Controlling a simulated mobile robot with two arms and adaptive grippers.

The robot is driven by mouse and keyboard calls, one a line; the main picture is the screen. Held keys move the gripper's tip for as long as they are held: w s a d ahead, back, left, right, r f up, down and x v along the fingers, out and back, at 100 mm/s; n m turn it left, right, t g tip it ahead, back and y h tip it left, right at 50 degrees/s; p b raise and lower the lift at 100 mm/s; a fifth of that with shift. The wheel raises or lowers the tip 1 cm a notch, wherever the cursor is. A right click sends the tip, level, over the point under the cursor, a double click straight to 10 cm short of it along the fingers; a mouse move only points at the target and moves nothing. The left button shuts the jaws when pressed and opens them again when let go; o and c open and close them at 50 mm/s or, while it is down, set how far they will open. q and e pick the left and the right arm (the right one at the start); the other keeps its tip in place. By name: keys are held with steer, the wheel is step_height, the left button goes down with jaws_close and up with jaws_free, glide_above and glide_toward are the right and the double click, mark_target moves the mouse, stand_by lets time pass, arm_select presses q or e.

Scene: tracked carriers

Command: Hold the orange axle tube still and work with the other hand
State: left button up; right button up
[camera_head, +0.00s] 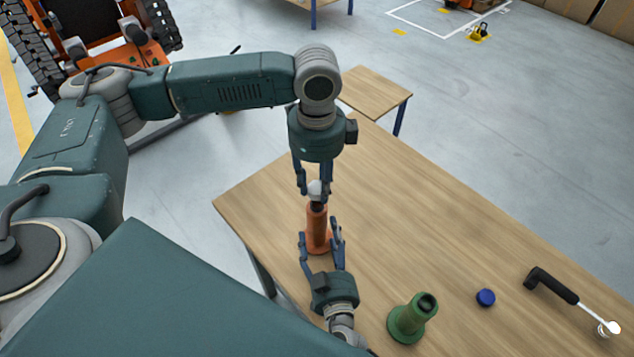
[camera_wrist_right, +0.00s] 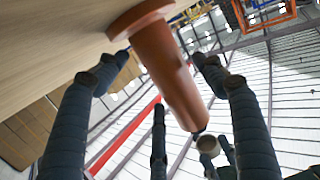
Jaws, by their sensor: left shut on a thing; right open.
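The orange axle tube (camera_head: 316,222) stands upright on its flange on the wooden table; its dark upper end shows. In the right wrist view the tube (camera_wrist_right: 172,75) appears upside down between my right fingers. My right gripper (camera_head: 320,234) is open, with a finger on each side of the tube's lower part. My left gripper (camera_head: 315,188) points down above the tube, shut on a small pale cap-like piece (camera_head: 315,187). That piece also shows in the right wrist view (camera_wrist_right: 208,144) at the tube's end. I cannot tell whether it touches the tube.
On the wooden table (camera_head: 440,220), a green flanged tube (camera_head: 410,318), a blue round cap (camera_head: 486,297) and a black-handled tool (camera_head: 555,287) with a pale head lie to the right. A small side table (camera_head: 375,90) stands behind. The table's middle is clear.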

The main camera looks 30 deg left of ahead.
steer(key=shift+x, duration=1.8)
steer(key=c, duration=1.1)
